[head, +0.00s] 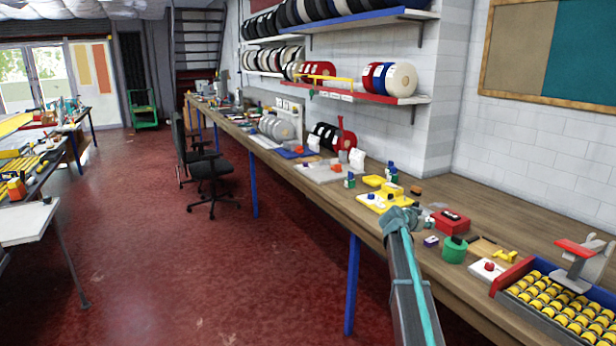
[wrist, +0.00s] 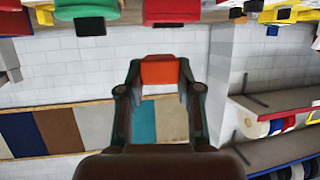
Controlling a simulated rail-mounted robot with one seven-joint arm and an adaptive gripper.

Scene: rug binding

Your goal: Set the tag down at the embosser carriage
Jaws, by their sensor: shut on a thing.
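My gripper (head: 402,216) is over the long workbench in the head view, seen from behind, so its fingertips are hidden there. In the wrist view my gripper (wrist: 158,78) is shut on a small orange-red block-like piece, which I take to be the tag (wrist: 160,71). It is held between the fingertips, with the wall behind it. A grey device with a red top (head: 580,258) stands at the right end of the bench and may be the embosser. I cannot make out its carriage for certain.
The workbench (head: 320,188) holds a yellow tray (head: 380,203), a red box (head: 450,221), a green cylinder (head: 454,250) and a white block with a red knob (head: 487,268). A blue-red crate of yellow rolls (head: 556,308) is at the right. Shelves with spools hang above.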

